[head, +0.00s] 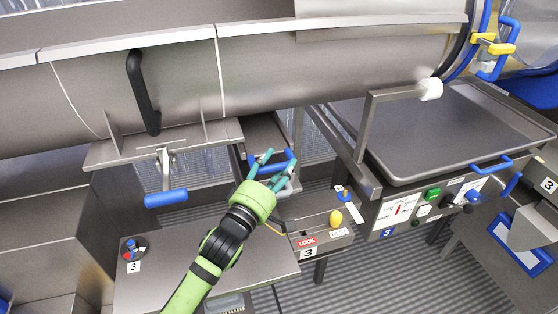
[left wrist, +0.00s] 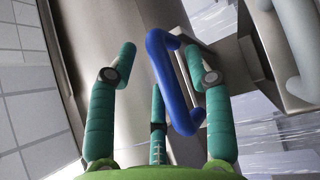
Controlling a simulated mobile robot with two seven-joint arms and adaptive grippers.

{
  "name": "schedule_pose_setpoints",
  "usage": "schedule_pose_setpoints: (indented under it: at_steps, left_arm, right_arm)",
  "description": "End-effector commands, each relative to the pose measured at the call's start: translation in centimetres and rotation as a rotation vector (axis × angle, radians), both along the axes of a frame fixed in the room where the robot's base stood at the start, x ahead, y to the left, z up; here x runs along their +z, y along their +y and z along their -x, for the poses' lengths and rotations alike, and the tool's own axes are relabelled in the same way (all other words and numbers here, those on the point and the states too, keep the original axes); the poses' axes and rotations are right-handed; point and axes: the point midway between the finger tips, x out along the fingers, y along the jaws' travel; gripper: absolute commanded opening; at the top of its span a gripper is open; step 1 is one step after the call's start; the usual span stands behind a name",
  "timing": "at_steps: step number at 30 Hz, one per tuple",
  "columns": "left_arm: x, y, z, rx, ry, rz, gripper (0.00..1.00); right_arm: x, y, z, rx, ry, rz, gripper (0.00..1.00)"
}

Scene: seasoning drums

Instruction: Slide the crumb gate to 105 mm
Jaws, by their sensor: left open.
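A bare metal slide (head: 265,134) under the big drum, which looks like the crumb gate, has a blue bar handle (head: 290,156) at its front end. My left gripper (head: 275,167) is at this handle with its teal fingers apart. In the left wrist view the blue handle (left wrist: 173,82) stands between the open fingers (left wrist: 162,60), closer to the right one; I cannot tell whether any finger touches it. No millimetre scale can be read. My right gripper is not in view.
A lever with a blue grip (head: 166,198) hangs left of the gate. A side table (head: 190,260) lies below my left arm. A box with a yellow knob (head: 335,218) and a LOCK label stands right of the gripper. A large tray (head: 450,130) is farther right.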

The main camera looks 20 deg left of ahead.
Motion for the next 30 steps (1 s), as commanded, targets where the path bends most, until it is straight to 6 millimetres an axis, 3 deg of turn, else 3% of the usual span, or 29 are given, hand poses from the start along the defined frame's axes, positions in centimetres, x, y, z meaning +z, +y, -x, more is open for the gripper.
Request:
schedule_pose_setpoints:
  at_steps: [6, 10, 14, 22, 30]
  left_arm:
    - [0.0, -0.2, -0.6, 0.0, 0.0, -0.001, 0.51]
    - [0.0, -0.1, -0.5, 0.0, 0.0, -0.001, 0.51]
    - [0.0, -0.1, -0.5, 0.0, 0.001, -0.001, 0.0]
    - [0.0, -0.6, 0.1, -0.001, 0.004, 0.002, 0.0]
    - [0.0, -4.2, 5.4, -0.002, 0.012, 0.006, 0.0]
  right_arm:
    - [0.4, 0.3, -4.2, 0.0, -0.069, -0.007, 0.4]
    - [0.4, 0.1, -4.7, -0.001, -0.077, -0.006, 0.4]
    - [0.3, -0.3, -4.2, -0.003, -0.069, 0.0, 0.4]
    - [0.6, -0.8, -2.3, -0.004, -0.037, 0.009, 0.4]
    - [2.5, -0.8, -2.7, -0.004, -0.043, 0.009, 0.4]
